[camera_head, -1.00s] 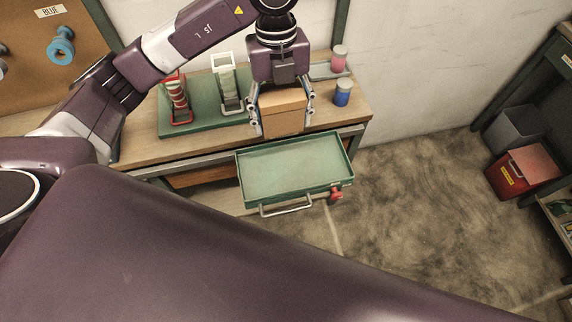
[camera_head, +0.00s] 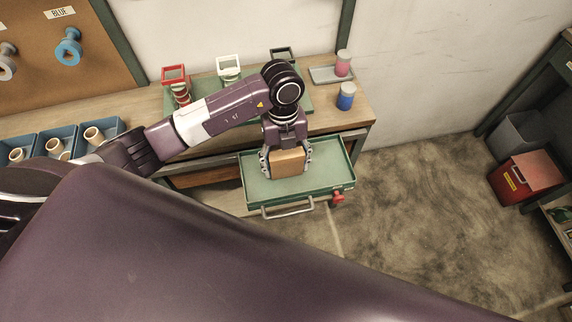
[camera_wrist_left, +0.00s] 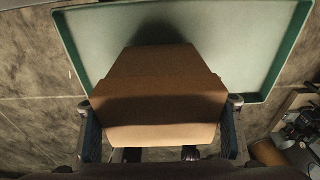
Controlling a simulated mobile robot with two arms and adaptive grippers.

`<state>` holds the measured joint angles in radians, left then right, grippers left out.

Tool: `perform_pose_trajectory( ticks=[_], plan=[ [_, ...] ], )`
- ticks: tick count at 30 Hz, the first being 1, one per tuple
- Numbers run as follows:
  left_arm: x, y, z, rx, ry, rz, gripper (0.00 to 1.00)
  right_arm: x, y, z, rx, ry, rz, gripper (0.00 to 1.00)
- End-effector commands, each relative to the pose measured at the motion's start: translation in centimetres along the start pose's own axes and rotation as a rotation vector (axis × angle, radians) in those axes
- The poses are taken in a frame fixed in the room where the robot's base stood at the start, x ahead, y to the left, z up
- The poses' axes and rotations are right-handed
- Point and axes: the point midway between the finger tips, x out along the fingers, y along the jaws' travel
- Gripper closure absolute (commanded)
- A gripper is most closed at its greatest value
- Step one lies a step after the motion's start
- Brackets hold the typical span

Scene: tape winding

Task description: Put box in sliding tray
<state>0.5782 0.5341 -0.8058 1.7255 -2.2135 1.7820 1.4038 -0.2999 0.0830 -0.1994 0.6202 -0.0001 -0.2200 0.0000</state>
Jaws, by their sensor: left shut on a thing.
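The cardboard box (camera_head: 288,163) is brown and held between the fingers of my left gripper (camera_head: 287,160). The green sliding tray (camera_head: 330,180) is pulled out from the workbench, with a metal handle on its front. In the head view the box is over the tray's left-middle part, inside its rim outline. In the left wrist view the box (camera_wrist_left: 160,95) fills the middle between the fingers, with the pale tray floor (camera_wrist_left: 235,40) behind it and a dark shadow on that floor. I cannot tell whether the box touches the floor. My right gripper is not in view.
A workbench (camera_head: 335,118) holds a green board with red, white and black holders. A blue jar (camera_head: 346,96) and a pink jar (camera_head: 343,62) stand at its right. A red knob (camera_head: 337,198) sits by the tray's front. Blue bins (camera_head: 88,138) are at left; a red bin (camera_head: 524,178) is at far right.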

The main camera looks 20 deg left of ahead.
Motion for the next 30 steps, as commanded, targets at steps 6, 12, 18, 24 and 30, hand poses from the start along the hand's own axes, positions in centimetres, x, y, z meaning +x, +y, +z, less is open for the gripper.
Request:
perform_pose_trajectory(
  ticks=[6, 12, 18, 24, 30],
  plan=[
    [1.5, -0.1, 0.2, 0.001, -0.001, -0.001, 0.66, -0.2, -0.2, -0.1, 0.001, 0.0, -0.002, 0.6],
    [1.5, -0.1, 0.2, 0.001, -0.001, -0.002, 0.66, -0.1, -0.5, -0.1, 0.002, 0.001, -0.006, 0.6],
    [1.7, 0.0, 0.3, 0.0, -0.001, -0.001, 0.27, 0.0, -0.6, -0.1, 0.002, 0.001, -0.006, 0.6],
    [1.7, 0.0, 0.3, 0.0, -0.001, -0.001, 0.2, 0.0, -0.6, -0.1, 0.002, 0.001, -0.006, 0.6],
    [1.3, 0.0, 0.2, 0.0, -0.001, -0.001, 0.2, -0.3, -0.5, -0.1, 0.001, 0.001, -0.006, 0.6]
  ],
)
